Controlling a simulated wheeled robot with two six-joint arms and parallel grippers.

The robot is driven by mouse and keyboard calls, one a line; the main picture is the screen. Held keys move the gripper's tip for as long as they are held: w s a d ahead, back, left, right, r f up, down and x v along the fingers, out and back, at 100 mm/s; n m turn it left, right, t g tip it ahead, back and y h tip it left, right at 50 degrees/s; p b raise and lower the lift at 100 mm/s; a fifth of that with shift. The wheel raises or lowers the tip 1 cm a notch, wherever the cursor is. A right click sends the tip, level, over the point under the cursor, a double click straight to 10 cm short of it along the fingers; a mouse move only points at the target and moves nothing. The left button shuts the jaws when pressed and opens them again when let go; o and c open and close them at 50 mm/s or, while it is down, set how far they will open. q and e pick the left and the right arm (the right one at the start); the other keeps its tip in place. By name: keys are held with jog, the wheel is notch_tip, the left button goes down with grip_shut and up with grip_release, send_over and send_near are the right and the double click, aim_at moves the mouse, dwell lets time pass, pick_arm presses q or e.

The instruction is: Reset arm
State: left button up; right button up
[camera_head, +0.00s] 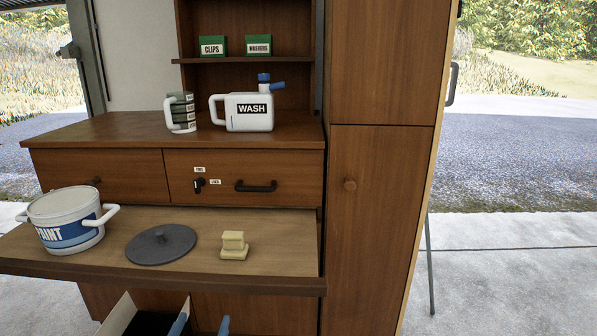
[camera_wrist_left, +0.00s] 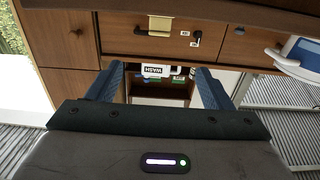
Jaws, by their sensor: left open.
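My left gripper (camera_head: 203,325) shows only as two blue fingertips at the bottom edge of the head view. They stand apart with nothing between them, in front of and below the pull-out board (camera_head: 80,262). In the left wrist view the open left gripper (camera_wrist_left: 161,72) shows both blue fingers, and the scene appears upside down. The rest of the left arm is not clear in the head view. My right gripper is in neither view.
The board holds a paint pot (camera_head: 65,232), a grey lid (camera_head: 161,245) and a yellowish block (camera_head: 234,246). A WASH jug (camera_head: 249,112) and a mug (camera_head: 181,113) stand above. A pale-edged open box (camera_head: 117,313) is low left. A tall cupboard (camera_head: 377,200) stands right.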

pick_arm(q)
jog(key=s+a+f+g+p, duration=0.1)
jog(key=s+f+g+p, duration=0.25)
jog(key=f, duration=1.25)
jog(key=s+a+f+g+p, duration=0.1)
jog(key=s+f+g+p, duration=0.3)
jog(key=f, duration=1.3)
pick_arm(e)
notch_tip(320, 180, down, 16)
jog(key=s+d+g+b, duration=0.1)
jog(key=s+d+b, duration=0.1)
pick_arm(q)
jog(key=s+a+f+g+p, duration=0.1)
jog(key=s+a+f+g, duration=0.2)
jog(key=s+f, duration=0.3)
jog(key=s+a+f+g+y+p, duration=0.1)
jog(key=s+f, duration=0.6)
jog(key=s, duration=0.7)
jog(key=s+a+f+g+p, duration=0.2)
jog(key=s+a+f+g, duration=0.2)
jog(key=s+f, duration=0.3)
jog(key=s+g, duration=0.1)
jog(key=s, duration=0.2)
jog(key=shift+a, duration=0.35)
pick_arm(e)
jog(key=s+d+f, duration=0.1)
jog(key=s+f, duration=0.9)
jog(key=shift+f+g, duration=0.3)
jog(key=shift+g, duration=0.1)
